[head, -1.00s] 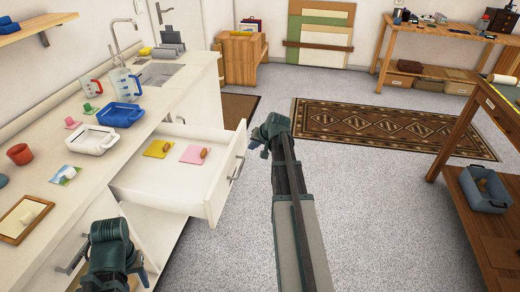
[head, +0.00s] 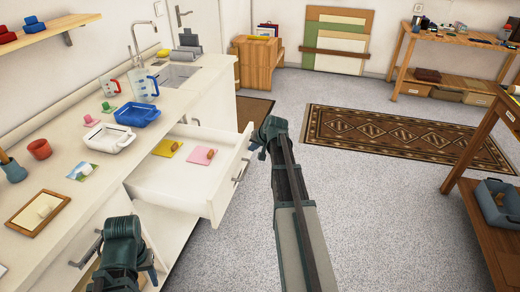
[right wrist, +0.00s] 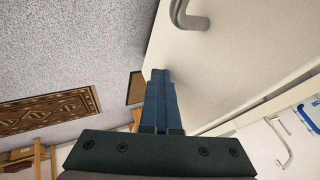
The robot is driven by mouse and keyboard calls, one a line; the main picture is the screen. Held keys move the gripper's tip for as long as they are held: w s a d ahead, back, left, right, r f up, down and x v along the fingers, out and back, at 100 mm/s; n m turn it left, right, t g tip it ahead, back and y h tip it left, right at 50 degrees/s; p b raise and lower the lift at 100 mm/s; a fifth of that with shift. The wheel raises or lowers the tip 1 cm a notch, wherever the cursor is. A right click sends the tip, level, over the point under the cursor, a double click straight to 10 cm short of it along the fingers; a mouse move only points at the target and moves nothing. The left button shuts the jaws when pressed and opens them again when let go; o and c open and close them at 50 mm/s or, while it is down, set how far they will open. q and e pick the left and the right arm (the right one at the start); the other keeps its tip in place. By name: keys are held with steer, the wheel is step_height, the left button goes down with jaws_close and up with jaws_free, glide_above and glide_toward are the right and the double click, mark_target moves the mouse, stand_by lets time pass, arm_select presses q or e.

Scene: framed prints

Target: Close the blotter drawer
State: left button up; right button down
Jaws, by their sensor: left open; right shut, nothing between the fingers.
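The blotter drawer (head: 165,192) is white and stands pulled out from the counter in the head view. My right gripper (head: 256,150) is shut and empty, just outside the drawer front by the handle. In the right wrist view its fingers (right wrist: 160,85) lie close beside the front; I cannot tell if they touch. My left gripper (head: 148,274) is low beside the counter, its fingers partly hidden.
The counter (head: 75,148) holds a white tray (head: 108,140), a blue tray (head: 136,116), a measuring jug (head: 142,84) and a small frame (head: 38,212). A wooden bench (head: 492,225) stands at the right. The floor (head: 375,215) between is clear.

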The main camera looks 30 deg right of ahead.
glide_above(192, 148)
steer(key=shift+w, duration=0.2)
steer(key=shift+s+d, duration=0.1)
stand_by(0.4)
